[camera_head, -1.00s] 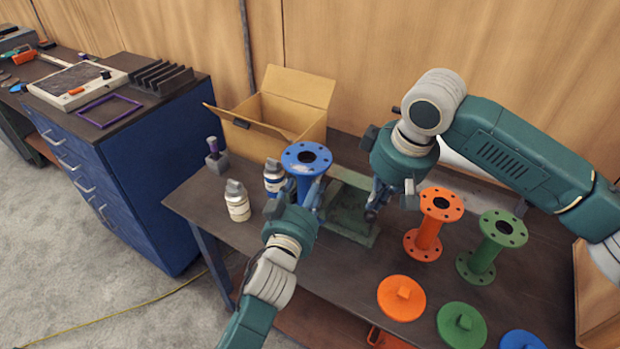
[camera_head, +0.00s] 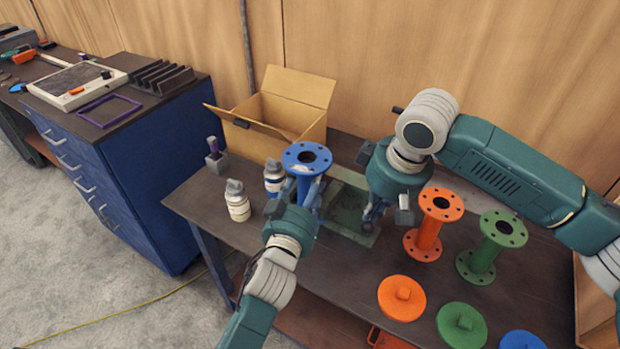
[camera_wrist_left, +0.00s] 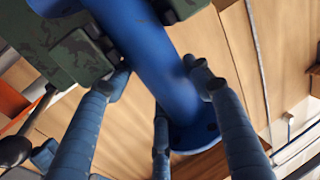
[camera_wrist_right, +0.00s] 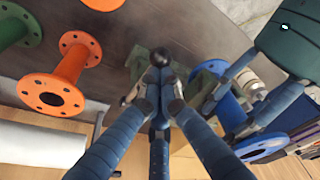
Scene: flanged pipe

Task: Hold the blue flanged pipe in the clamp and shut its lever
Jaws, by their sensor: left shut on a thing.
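The blue flanged pipe (camera_head: 306,158) stands upright at the left side of the green clamp (camera_head: 352,186). My left gripper (camera_head: 307,195) is shut around the pipe's shaft, which also shows between its fingers in the left wrist view (camera_wrist_left: 165,60). Green clamp blocks (camera_wrist_left: 85,52) lie on both sides of the shaft there; whether they press on it is hidden. My right gripper (camera_head: 372,212) is low at the clamp's right side. In the right wrist view its fingertips are drawn together at the lever's dark ball knob (camera_wrist_right: 164,56). Most of the lever is hidden.
An orange flanged pipe (camera_head: 432,222) and a green one (camera_head: 488,245) stand right of the clamp. Orange (camera_head: 401,298), green (camera_head: 461,325) and blue (camera_head: 522,340) caps lie in front. Two white bottles (camera_head: 238,203) stand left. An open cardboard box (camera_head: 290,105) is behind.

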